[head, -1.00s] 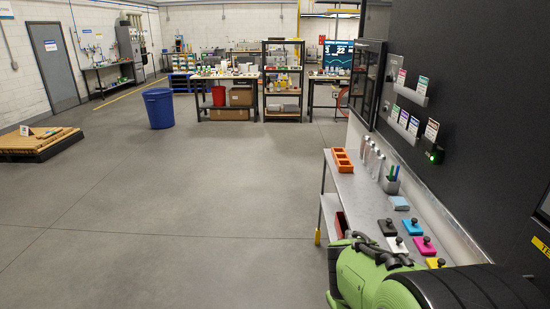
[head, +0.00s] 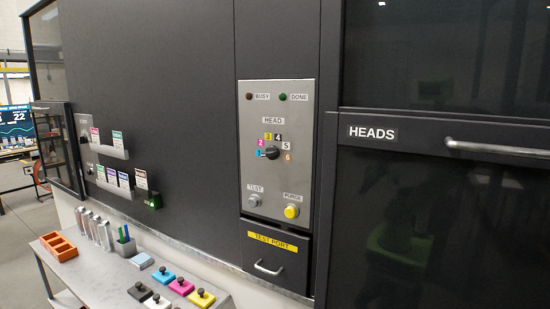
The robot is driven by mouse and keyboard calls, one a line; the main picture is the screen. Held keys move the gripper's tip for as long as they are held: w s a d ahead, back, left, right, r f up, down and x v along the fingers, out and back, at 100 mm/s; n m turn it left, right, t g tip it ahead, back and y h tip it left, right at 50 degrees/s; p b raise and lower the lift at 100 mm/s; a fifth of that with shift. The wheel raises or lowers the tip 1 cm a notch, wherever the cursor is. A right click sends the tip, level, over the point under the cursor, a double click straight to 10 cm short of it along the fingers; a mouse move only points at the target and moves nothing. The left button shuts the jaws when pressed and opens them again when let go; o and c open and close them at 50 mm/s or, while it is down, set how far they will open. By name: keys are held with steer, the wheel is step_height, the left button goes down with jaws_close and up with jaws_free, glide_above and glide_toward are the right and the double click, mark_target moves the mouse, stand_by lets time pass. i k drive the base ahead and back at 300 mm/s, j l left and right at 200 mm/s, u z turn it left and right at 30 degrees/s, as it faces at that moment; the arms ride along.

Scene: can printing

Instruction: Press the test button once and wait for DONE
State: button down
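The grey control panel (head: 277,150) is on the dark machine front in the head view. Its round grey test button (head: 254,201) sits low on the left under the TEST label, beside the yellow PURGE button (head: 292,211). The BUSY lamp (head: 249,97) is dark reddish and the DONE lamp (head: 283,97) is dark green; both look unlit. The HEAD knob (head: 271,153) sits among coloured numbers; its exact setting is hard to read. My gripper is out of view.
Below the panel is the TEST PORT drawer (head: 277,262) with a bar handle. To the right is the HEADS door with a long handle (head: 500,150). At lower left a grey bench (head: 105,275) holds an orange tray (head: 59,246), bottles, pens and coloured blocks with knobs.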

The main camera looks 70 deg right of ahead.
mark_target(253, 202)
steer(key=z, duration=2.15)
